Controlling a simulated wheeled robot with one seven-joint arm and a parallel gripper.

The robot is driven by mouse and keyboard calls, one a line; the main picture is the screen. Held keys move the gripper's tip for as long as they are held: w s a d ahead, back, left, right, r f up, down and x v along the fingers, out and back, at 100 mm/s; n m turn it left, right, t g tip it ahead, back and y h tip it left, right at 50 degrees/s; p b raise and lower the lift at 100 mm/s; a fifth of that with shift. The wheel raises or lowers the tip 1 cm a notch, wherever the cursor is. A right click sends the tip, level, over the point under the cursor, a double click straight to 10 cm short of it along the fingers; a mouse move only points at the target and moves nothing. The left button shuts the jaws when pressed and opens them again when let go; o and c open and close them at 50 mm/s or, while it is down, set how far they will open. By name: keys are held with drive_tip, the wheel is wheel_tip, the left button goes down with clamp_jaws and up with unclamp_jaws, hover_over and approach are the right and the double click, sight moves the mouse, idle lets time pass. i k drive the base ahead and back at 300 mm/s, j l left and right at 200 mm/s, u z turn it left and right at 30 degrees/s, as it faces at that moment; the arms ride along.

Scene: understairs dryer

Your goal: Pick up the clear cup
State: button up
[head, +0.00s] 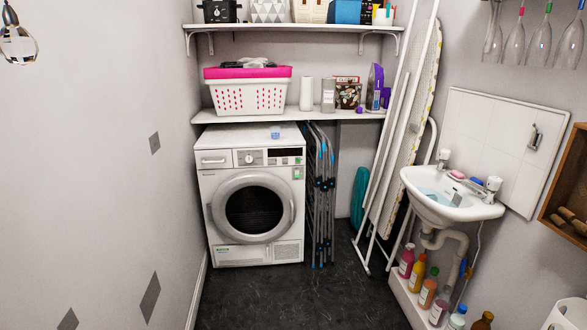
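I cannot make out a clear cup for certain. A small see-through bluish thing (456,198) is in the white sink (472,211) on the right; it is too small to tell whether it is a cup. A small blue item (275,134) is on top of the dryer (251,205), also too small to tell. My gripper is not in view.
Dark floor (290,300) is free before the dryer. Folded racks (319,195) and an ironing board (412,120) stand between dryer and sink. Bottles (427,293) fill a low ledge under the sink. A white basket (247,95) sits on the lower shelf (350,115).

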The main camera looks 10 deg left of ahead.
sight(275, 131)
drive_tip(key=i+l+u, duration=0.1)
drive_tip(key=i+u, duration=0.4)
drive_tip(key=i, duration=1.1)
drive_tip(key=i+u, duration=0.15)
drive_tip(key=i, duration=0.5)
drive_tip(key=i+l+u, duration=0.15)
drive_tip(key=i, duration=0.55)
drive_tip(key=i+l+u, duration=0.15)
drive_tip(key=i, duration=0.5)
